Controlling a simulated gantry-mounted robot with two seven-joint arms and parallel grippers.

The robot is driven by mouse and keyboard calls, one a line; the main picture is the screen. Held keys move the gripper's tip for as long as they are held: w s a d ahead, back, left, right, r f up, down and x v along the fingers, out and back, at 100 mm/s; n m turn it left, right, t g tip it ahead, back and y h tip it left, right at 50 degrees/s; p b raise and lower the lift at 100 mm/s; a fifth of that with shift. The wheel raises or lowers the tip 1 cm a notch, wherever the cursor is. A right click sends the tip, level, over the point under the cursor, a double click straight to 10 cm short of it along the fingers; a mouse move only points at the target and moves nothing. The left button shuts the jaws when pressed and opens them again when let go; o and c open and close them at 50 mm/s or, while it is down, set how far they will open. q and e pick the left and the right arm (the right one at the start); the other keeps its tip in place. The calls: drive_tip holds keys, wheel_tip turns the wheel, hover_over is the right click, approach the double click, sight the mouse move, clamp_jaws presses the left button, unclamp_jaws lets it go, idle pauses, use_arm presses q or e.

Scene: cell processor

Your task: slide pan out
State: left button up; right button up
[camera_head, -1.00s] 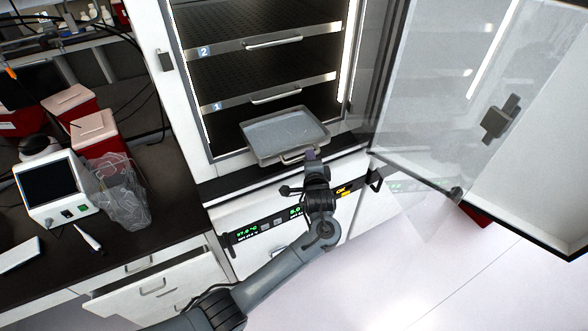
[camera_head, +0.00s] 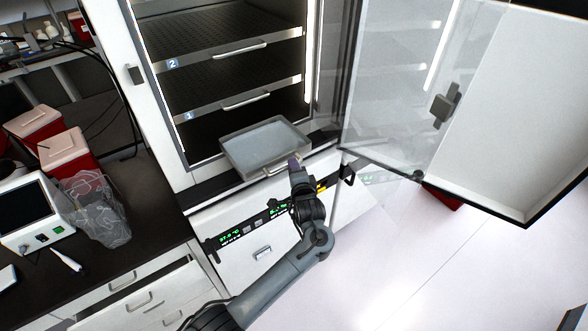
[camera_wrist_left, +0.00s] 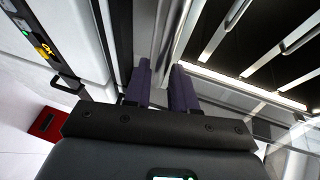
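The pan (camera_head: 263,142) is a shallow grey tray at the bottom of the open cabinet (camera_head: 158,85). It lies level and its front edge juts out past the cabinet's front sill. Its front handle (camera_head: 276,170) is at my left gripper (camera_head: 294,162), whose purple fingers close around it. In the left wrist view the fingers (camera_wrist_left: 160,78) stand a little apart, with a pale grey part of the pan between and beyond them. The exact contact is partly hidden. My right gripper is not in view.
Two dark shelves with handles, marked 1 (camera_head: 240,103) and 2 (camera_head: 238,50), sit above the pan. The glass door (camera_head: 400,90) stands open at right. A bench with red boxes (camera_head: 68,160) and a white device (camera_head: 30,215) is at left.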

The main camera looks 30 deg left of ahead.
use_arm(q)
drive_tip(key=b+v, duration=0.1)
drive_tip(key=v, duration=1)
drive_tip(key=shift+a, duration=0.1)
idle(0.4)
